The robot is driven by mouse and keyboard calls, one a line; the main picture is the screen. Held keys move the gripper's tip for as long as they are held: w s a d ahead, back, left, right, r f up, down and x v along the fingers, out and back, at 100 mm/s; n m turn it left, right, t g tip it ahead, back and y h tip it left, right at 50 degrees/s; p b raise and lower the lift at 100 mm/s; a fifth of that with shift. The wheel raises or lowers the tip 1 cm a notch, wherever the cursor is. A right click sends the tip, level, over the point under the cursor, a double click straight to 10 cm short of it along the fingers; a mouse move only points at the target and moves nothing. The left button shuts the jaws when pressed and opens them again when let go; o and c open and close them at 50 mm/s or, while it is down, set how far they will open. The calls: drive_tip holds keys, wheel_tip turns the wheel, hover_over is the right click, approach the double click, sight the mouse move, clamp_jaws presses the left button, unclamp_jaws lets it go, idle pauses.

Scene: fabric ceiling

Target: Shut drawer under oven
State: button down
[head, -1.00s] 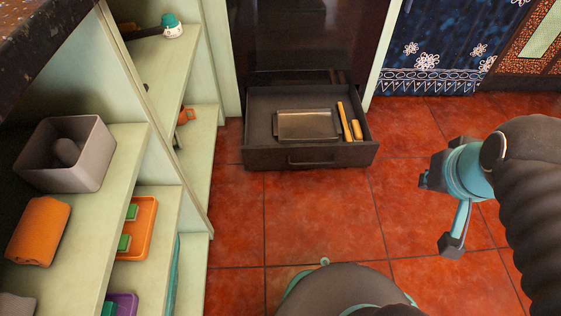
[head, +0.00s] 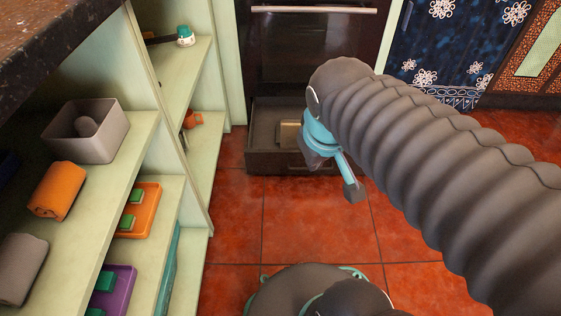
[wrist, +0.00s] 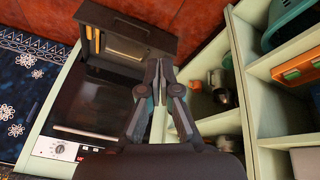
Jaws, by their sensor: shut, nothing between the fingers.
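The drawer (head: 262,163) under the oven is dark and stands pulled out over the red floor. It also shows in the wrist view (wrist: 123,15), with a tray (wrist: 127,48) and narrow tan items inside. The dark oven (head: 290,55) is above it. In the head view my gripper (head: 314,158) is in front of the drawer and, with my arm, hides its right part and handle. In the wrist view my gripper (wrist: 159,64) is shut and empty, its tips beside the drawer. I cannot tell whether they touch it.
Green shelving (head: 208,150) stands close at the left, with a grey bin (head: 85,145), an orange roll (head: 57,190) and trays. A blue flowered panel (head: 435,50) is at the back right. Red floor (head: 310,230) in front of the drawer is clear.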

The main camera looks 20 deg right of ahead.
drive_tip(key=w+d+f+n+g+h, duration=0.3)
drive_tip(key=w+f+n+h, duration=0.2)
drive_tip(key=w+f+n, duration=0.45)
drive_tip(key=w+d+f+n+g+h, duration=0.3)
drive_tip(key=w+f+n+h, duration=0.3)
drive_tip(key=w+f+n, duration=0.4)
drive_tip(key=n+t+h+b, duration=0.3)
drive_tip(key=n+t, duration=0.7)
drive_tip(key=n, duration=1)
approach(300, 154)
drive_tip(key=d+p, duration=0.1)
drive_tip(key=d, duration=0.3)
drive_tip(key=shift+w+d+f+h, duration=0.15)
drive_tip(key=shift+w+f+h, duration=0.05)
drive_tip(key=shift+w, duration=0.25)
drive_tip(key=shift+w+d+f+h, duration=0.15)
drive_tip(key=shift+w+f+h, duration=0.05)
drive_tip(key=shift+w, duration=0.25)
drive_tip(key=shift+w+d, duration=0.2)
drive_tip(key=shift+w, duration=0.5)
drive_tip(key=shift+d, duration=0.1)
